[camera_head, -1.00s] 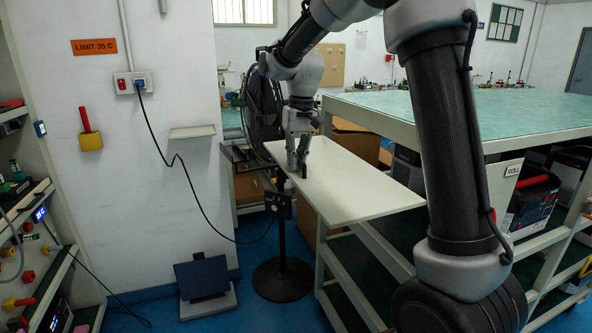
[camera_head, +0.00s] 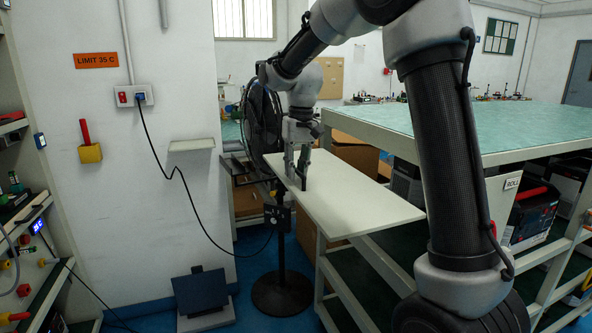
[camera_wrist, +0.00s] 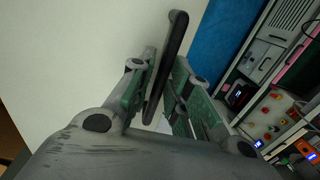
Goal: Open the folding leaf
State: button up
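The folding leaf (camera_head: 350,200) is a cream board reaching out to the left from the table's side, below the tabletop, and looks roughly level. A dark bar handle (camera_wrist: 174,45) stands on its upper face near the far left end. My gripper (camera_head: 297,178) points down over that end. In the wrist view, the handle passes between my two green-padded fingers (camera_wrist: 165,75), nearer the left one. The fingers look apart, with pale surface showing between handle and right finger. Firm contact is not clear.
The green-topped table (camera_head: 430,125) fills the right side, with boxes on its shelves. A black pedestal fan (camera_head: 262,120) stands just behind the leaf's left end. A wall cable (camera_head: 190,190) and a dark panel on a base (camera_head: 203,292) are at left. Blue floor is open between.

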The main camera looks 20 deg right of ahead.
notch_tip(320, 180, up, 12)
jog(key=d, duration=0.1)
dwell(0.5)
jog(key=s+d+f, duration=0.2)
jog(key=s+f, duration=0.1)
jog(key=f, duration=0.2)
jog(key=s+d+f+t, duration=0.1)
jog(key=s+d, duration=0.2)
jog(key=s, duration=0.6)
jog(key=s+d+f+t, duration=0.1)
jog(key=s+d+t, duration=0.1)
jog(key=s, duration=0.7)
jog(key=s+d+f+t+h, duration=0.1)
jog(key=s+d, duration=0.3)
jog(key=s, duration=0.5)
jog(key=shift+f, duration=0.4)
